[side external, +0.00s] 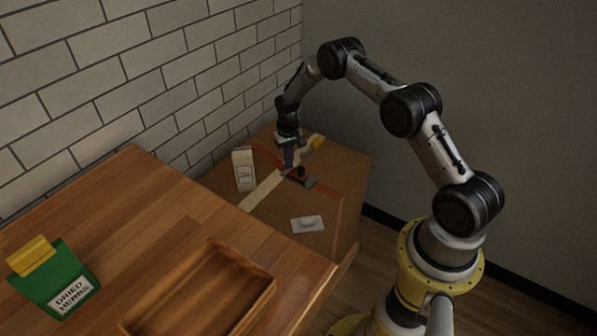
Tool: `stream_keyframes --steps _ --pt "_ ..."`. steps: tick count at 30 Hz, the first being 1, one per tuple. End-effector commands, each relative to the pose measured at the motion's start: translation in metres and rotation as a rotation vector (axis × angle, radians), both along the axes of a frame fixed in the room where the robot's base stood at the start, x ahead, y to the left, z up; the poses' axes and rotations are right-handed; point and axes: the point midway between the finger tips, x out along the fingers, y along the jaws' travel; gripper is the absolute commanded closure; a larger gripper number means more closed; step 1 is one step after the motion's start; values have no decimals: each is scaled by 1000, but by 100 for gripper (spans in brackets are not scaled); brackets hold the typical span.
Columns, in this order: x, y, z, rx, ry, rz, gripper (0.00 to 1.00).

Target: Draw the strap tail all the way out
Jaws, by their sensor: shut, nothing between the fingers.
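My gripper (289,157) points down over the brown surface beyond the wooden table; it is shut and empty, close to a pale strap. The pale strap (262,190) runs diagonally across the brown surface, with a yellow piece (318,143) at its far end, just right of my gripper. A dark buckle-like part (301,178) sits beside the strap, below and right of my gripper. Which piece is the strap tail is too small to tell. My gripper hides part of the strap, and I cannot tell whether it touches it.
A white carton with a label (244,170) stands left of the strap. A small pale object (308,224) lies in front. The nearer wooden table (150,215) holds an open wooden tray (268,292) and a green dried herbs packet (60,285). A brick wall (190,75) rises behind.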

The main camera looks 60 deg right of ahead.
Motion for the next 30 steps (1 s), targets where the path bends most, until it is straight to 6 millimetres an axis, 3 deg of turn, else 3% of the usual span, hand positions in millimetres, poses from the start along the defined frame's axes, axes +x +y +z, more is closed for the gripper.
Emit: stream_keyframes --steps 30 --pt "-28 0 0 0 0 0 100"
